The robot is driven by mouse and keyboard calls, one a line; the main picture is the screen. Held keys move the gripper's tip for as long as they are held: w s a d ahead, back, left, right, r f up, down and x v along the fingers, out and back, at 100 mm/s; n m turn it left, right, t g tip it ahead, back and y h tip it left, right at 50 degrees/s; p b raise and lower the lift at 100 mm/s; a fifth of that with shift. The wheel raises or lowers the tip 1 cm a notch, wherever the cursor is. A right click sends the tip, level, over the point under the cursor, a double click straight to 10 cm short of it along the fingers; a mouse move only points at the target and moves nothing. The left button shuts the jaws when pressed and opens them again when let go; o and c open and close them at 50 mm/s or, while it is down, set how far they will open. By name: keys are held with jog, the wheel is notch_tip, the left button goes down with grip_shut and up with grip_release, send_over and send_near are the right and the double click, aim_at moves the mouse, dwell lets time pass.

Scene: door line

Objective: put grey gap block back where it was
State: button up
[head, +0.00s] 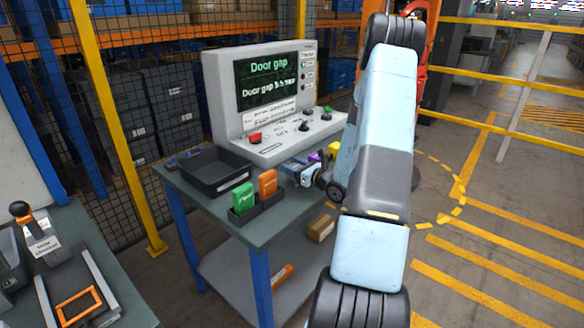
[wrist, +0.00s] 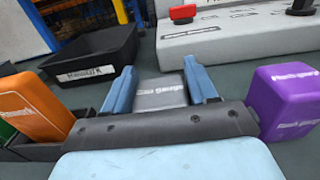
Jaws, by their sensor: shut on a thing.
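My gripper (wrist: 161,90) has its two blue fingers shut on the grey gap block (wrist: 160,92), which carries a white label. In the wrist view the block lies between an orange block (wrist: 33,108) on the left and a purple block (wrist: 284,102) on the right. My gripper body hides its near side, so I cannot tell whether it rests in the black rack (wrist: 40,150). In the head view my gripper (head: 300,173) is over the bench, right of the orange block (head: 267,183); the grey block cannot be made out there.
A green block (head: 243,197) stands beside the orange one in the rack. A yellow block (head: 333,148) is behind my arm. A black tray (head: 213,174) sits at the bench's left. A console (head: 268,95) with a "Door gap" screen stands behind.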

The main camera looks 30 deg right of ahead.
jog(key=shift+f, duration=0.1)
jog(key=o, duration=1.3)
